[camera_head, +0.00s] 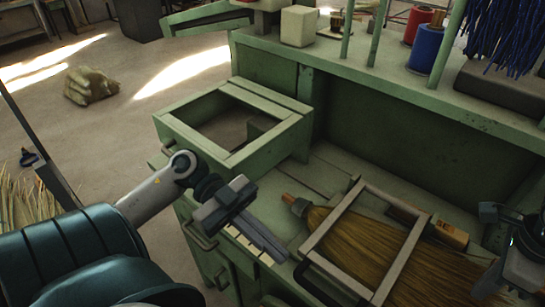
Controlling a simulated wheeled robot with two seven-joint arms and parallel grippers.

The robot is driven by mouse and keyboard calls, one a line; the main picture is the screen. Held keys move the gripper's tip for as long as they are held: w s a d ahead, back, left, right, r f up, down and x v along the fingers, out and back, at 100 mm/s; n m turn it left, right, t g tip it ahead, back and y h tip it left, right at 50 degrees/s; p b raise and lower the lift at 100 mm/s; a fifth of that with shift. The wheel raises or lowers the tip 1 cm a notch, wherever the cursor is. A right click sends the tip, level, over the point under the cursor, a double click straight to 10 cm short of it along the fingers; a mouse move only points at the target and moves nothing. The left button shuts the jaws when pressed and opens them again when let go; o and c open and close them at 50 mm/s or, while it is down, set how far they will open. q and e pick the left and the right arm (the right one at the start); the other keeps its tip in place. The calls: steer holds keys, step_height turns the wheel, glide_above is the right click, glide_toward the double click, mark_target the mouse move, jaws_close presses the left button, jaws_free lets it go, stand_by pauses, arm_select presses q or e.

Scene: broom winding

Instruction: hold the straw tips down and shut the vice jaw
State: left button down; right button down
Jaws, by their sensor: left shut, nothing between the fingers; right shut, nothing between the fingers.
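A bundle of brown straw (385,243) lies on the green bench, its narrow bound end with a short wooden stub to the left. The straw fans out towards the lower right, where the tips run partly behind my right arm. A pale rectangular frame (342,218), possibly the vice jaw, lies across the straw. My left gripper (283,257) is shut and empty, left of the bundle and apart from it, over the bench's front edge. My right gripper (490,212) is at the right edge beside the straw, shut and partly cut off by the picture's edge.
An open green drawer or box frame (232,125) stands left of the straw. A wooden block (452,236) lies just behind the frame. The shelf above holds a blue spool (425,50), a red spool (416,25) and blue bristles (510,35). A sack (90,85) lies on the floor.

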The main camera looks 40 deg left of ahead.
mark_target(466, 302)
steer(key=shift+f, duration=1.85)
steer(key=shift+s+f, duration=0.15)
stand_by(0.7)
